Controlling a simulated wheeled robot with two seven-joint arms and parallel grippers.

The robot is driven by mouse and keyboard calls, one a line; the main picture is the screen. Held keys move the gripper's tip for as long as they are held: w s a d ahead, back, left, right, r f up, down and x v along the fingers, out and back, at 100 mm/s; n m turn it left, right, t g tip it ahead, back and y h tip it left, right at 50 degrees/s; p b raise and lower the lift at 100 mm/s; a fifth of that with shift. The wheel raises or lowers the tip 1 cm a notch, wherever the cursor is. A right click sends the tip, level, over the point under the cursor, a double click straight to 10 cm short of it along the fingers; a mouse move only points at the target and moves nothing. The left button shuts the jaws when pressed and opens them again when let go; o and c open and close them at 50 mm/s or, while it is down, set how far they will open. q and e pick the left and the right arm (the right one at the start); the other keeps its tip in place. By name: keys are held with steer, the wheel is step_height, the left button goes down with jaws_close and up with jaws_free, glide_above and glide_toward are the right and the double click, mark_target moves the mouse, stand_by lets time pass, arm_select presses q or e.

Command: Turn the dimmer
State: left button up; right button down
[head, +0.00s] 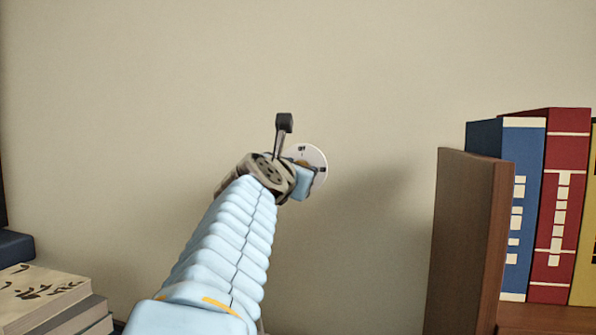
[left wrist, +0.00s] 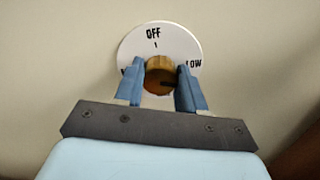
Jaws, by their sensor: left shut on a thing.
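The dimmer is a round white plate (head: 314,156) on the beige wall, mostly hidden behind my left gripper in the head view. In the left wrist view the plate (left wrist: 185,40) shows OFF at its top and LOW at its right. A brown, wood-coloured knob (left wrist: 159,72) sits at its centre, with a dark mark on its right side. My left gripper (left wrist: 160,80) is shut on the knob, one blue finger on each side. In the head view my left gripper (head: 304,180) reaches the plate from the lower left. My right gripper is not in view.
A brown wooden shelf side (head: 465,240) stands at the right, with blue (head: 518,200), red (head: 560,200) and yellow books beside it. Stacked books (head: 45,295) lie at the lower left. The wall around the dimmer is bare.

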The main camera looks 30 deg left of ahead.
arm_select(q)
steer(key=shift+f+n, duration=0.25)
steer(key=shift+n, duration=1.45)
steer(key=o, duration=1.1)
steer(key=shift+r, duration=0.15)
steer(key=shift+c, duration=0.2)
steer(key=shift+a+n, duration=0.1)
steer(key=shift+n, duration=0.2)
